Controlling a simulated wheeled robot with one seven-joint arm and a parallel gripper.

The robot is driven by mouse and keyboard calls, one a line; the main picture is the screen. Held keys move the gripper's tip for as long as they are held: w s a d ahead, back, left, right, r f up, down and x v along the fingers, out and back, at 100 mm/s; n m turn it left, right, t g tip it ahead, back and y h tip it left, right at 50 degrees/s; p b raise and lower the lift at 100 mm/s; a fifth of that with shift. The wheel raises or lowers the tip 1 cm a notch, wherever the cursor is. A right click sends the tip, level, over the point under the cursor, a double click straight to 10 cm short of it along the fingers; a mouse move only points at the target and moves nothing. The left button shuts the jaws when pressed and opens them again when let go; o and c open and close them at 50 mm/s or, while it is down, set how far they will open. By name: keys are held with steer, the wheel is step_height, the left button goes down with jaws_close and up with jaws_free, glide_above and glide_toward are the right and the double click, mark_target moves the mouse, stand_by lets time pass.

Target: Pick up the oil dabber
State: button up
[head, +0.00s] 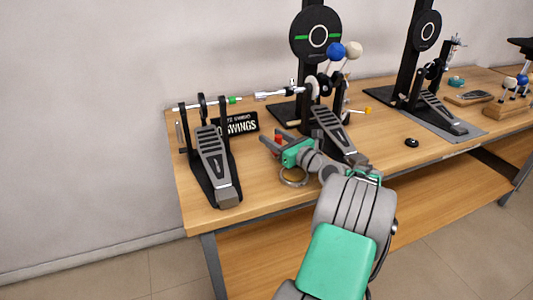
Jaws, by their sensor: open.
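My gripper (270,133) is over the near left part of the table, its dark fingers apart and pointing to the back left. A small red thing (278,140) shows between the fingers; it may be the oil dabber, but it is too small and too covered to be sure. I cannot tell whether the fingers touch it. My wrist and arm hide the table just in front.
A pedal (214,160) stands left of my gripper, and a double pedal (335,135) stands close on its right. A black sign (238,124) is behind. A brass ring (293,177) lies near my wrist. A round pad (316,35) rises at the back. Bare tabletop (385,140) shows right.

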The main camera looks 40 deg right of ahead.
steer(key=shift+w+f, duration=0.1)
steer(key=shift+w, duration=0.45)
steer(key=shift+s+d+r, duration=0.15)
steer(key=shift+r, duration=0.05)
steer(key=shift+c, duration=0.4)
jaws_close()
